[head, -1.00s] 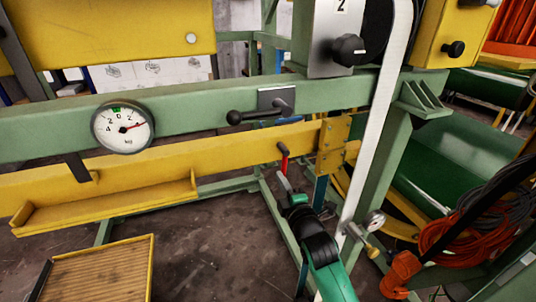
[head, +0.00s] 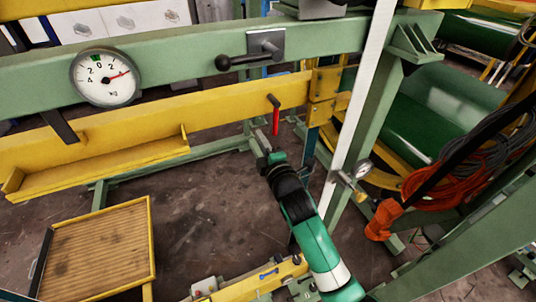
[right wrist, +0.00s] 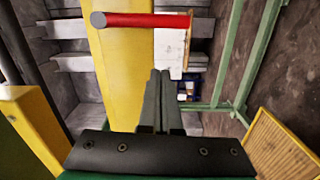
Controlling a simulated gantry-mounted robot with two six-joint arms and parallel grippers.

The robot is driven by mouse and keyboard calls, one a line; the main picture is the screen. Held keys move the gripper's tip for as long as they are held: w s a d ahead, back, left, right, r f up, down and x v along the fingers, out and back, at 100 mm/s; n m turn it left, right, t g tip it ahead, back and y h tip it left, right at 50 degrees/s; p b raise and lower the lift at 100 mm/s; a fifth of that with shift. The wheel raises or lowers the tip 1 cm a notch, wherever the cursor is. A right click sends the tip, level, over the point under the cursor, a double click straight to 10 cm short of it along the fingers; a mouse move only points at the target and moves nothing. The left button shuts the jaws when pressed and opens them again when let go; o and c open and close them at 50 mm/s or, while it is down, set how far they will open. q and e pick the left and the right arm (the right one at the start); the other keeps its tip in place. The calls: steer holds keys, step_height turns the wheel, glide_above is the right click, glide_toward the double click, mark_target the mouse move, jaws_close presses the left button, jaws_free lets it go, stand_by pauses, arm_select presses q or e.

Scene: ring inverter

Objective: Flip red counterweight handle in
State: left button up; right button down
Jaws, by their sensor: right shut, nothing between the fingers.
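The red counterweight handle (head: 275,119) hangs down from a short dark pin at the right end of the yellow beam (head: 210,108). In the right wrist view the red handle (right wrist: 150,20) lies across the top, in front of the yellow beam (right wrist: 128,70), with its round grey end at the left. My right gripper (head: 259,138) is just below and left of the handle in the head view. In the right wrist view its fingers (right wrist: 159,75) are together and empty, pointing toward the handle with a visible gap. My left gripper is not in view.
A round dial gauge (head: 106,77) and a black-knobbed lever (head: 248,58) sit on the green crossbar above. A white upright strip (head: 357,110) stands right of my arm. Orange and black cables (head: 450,165) hang further right. A wooden-topped yellow platform (head: 100,250) is lower left.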

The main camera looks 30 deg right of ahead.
steer(key=s, duration=0.9)
steer(key=shift+s+a, duration=0.25)
steer(key=shift+a, duration=0.15)
steer(key=s+a+r+m+t+y+p, duration=0.1)
steer(key=s+r+m+t+p, duration=0.2)
steer(key=r, duration=1.3)
steer(key=s+a+r+m+t+y+p, duration=0.2)
steer(key=s+r+m, duration=0.4)
steer(key=r, duration=1)
steer(key=s+a+r+m+t+y+p, duration=0.1)
steer(key=s+r+m+t+p, duration=0.3)
steer(key=r, duration=1.2)
steer(key=s+m+p, duration=0.1)
steer(key=s+p, duration=0.1)
steer(key=s, duration=0.2)
steer(key=shift+s+a+m+t+y, duration=0.25)
steer(key=shift+s+m+t+y, duration=0.05)
